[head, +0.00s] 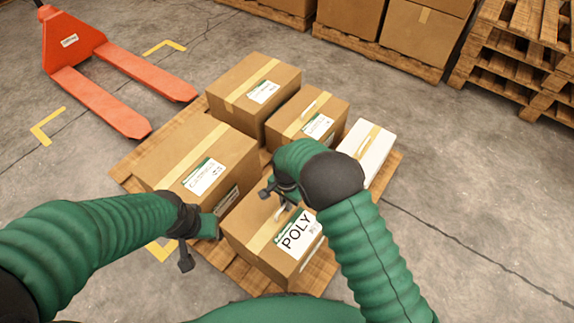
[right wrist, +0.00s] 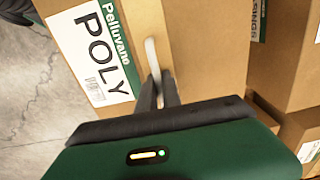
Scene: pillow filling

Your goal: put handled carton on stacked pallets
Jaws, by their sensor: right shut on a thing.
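The brown POLY carton (head: 262,243) sits at the near end of a wooden pallet on the floor, with a tape strip and a white-green label. It fills much of the right wrist view (right wrist: 110,50). Its pale handle (right wrist: 152,58) stands up from the top. My right gripper (right wrist: 158,92) is shut on this handle; in the head view the gripper (head: 284,207) is partly hidden by its own arm. The stacked pallets (head: 515,72) stand at the upper right.
The floor pallet (head: 128,170) also bears several other brown cartons (head: 195,160) and a white handled one (head: 368,145). An orange pallet jack (head: 110,75) stands at the upper left. Loaded pallets (head: 365,48) line the back. The floor at right (head: 470,200) is clear.

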